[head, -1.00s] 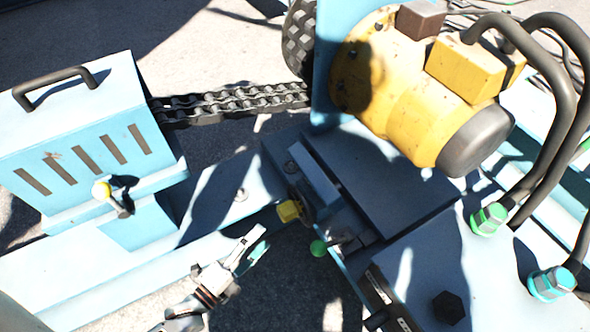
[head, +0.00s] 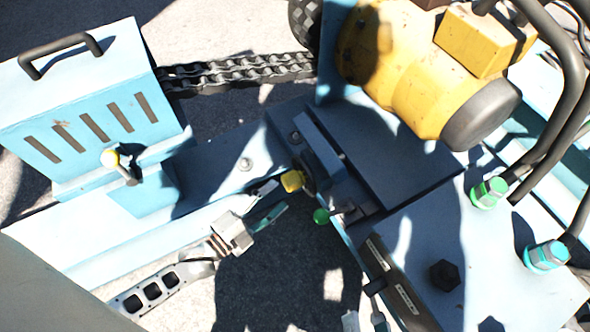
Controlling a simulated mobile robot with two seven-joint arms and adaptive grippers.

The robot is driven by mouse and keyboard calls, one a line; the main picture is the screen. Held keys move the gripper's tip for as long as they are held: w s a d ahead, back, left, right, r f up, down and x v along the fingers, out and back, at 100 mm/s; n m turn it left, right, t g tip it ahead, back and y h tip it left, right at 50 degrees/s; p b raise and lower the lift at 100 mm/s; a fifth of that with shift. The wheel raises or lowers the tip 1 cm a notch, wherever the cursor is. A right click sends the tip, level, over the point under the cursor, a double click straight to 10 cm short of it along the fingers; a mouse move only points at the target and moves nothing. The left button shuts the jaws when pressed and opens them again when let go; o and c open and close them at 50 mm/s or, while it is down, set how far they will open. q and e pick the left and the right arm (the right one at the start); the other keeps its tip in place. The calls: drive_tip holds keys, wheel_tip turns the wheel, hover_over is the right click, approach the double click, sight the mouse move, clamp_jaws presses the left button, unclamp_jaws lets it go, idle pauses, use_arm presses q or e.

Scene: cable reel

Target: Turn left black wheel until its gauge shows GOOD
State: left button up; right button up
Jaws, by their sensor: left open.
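A dark wheel-like part (head: 309,182) with a yellow knob (head: 292,181) sits at the left front of the blue machine block, seen almost edge-on. A similar dark part with a green knob (head: 321,216) sits just right of and below it. I cannot tell for sure which is the left black wheel, and no gauge face is readable. My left gripper (head: 274,203) is open and empty, its fingertips just below and left of the yellow knob, apparently without contact. Pale tips at the bottom edge may be my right gripper (head: 364,321); most of it is out of frame.
A yellow motor (head: 412,70) stands on the blue block at upper right. Hoses with green fittings (head: 489,192) crowd the right.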

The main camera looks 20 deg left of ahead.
sight(284, 182)
use_arm(q)
drive_tip(key=w+n+g+p, duration=0.1)
drive_tip(key=n+g, duration=0.1)
drive_tip(key=n, duration=0.1)
drive_tip(key=w+a+r+n+g+h+p, duration=0.1)
drive_tip(key=n, duration=0.2)
drive_tip(key=w+a+n+g+h+p, duration=0.1)
drive_tip(key=n+g, duration=0.1)
drive_tip(key=n, duration=0.1)
drive_tip(key=shift+a+r+g, duration=0.2)
drive_tip(key=shift+a+g, duration=0.05)
drive_tip(key=shift+g, duration=0.05)
drive_tip(key=shift+s+a+f+n, duration=0.15)
drive_tip(key=shift+a+f+n, duration=0.1)
drive_tip(key=shift+n, duration=0.15)
drive_tip(key=shift+f, duration=0.15)
drive_tip(key=b+x, duration=0.1)
drive_tip(key=x, duration=0.3)
drive_tip(key=b+x, duration=0.1)
drive_tip(key=x, duration=0.1)
drive_tip(key=shift+d+f+b, duration=0.2)
drive_tip(key=shift+f+b, duration=0.1)
drive_tip(key=shift+f, duration=0.1)
drive_tip(key=shift+w+d, duration=0.25)
drive_tip(key=shift+w, duration=0.3)
drive_tip(key=shift+r, duration=0.1)
use_arm(e)
drive_tip(key=shift+d+n, duration=0.4)
drive_tip(key=shift+n, duration=0.1)
